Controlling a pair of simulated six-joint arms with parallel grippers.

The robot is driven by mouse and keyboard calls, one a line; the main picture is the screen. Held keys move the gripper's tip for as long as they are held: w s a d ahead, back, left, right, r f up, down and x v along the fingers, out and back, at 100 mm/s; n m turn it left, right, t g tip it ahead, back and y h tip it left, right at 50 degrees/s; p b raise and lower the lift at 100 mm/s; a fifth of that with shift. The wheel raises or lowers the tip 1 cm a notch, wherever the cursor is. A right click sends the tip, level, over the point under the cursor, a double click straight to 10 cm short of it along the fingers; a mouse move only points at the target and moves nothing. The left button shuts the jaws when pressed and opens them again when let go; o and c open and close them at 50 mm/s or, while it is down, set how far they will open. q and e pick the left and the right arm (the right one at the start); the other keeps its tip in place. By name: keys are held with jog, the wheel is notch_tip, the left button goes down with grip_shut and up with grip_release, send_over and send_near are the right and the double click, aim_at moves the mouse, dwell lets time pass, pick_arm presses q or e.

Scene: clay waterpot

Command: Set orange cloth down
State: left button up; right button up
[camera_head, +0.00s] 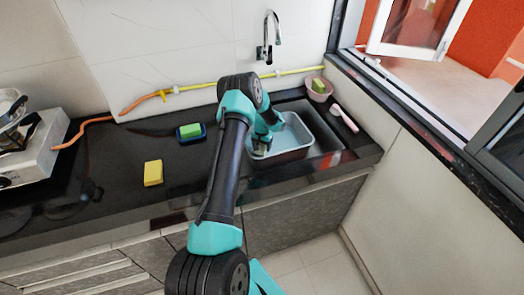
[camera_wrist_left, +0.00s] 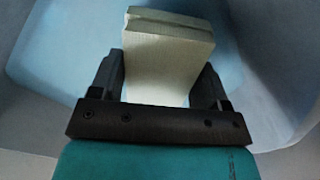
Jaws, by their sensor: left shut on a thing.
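I see no orange cloth in either view. My left gripper (camera_head: 262,141) reaches into the pale blue basin (camera_head: 300,124) in the sink. In the left wrist view, the gripper (camera_wrist_left: 158,88) is shut on a pale cream-grey block (camera_wrist_left: 168,48), which stands between its two dark fingers. The basin's bluish inside (camera_wrist_left: 258,60) surrounds the block in that view. I cannot tell whether the block touches the basin floor. In the head view the arm and gripper hide most of the block. My right gripper is not in view.
A yellow sponge (camera_head: 153,173) and a green sponge (camera_head: 190,130) in a blue dish lie on the dark counter to the left. A pink bowl (camera_head: 318,89), a pink-handled brush (camera_head: 344,118) and the tap (camera_head: 268,38) are near the basin. A yellow-orange hose (camera_head: 200,87) runs along the wall.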

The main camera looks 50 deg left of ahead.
aim_at(262, 145)
pick_arm(q)
jog(key=shift+f, duration=1.7)
jog(key=shift+f, duration=0.15)
jog(key=o, duration=0.8)
notch_tip(262, 145, up, 12)
jog(key=shift+r, duration=0.2)
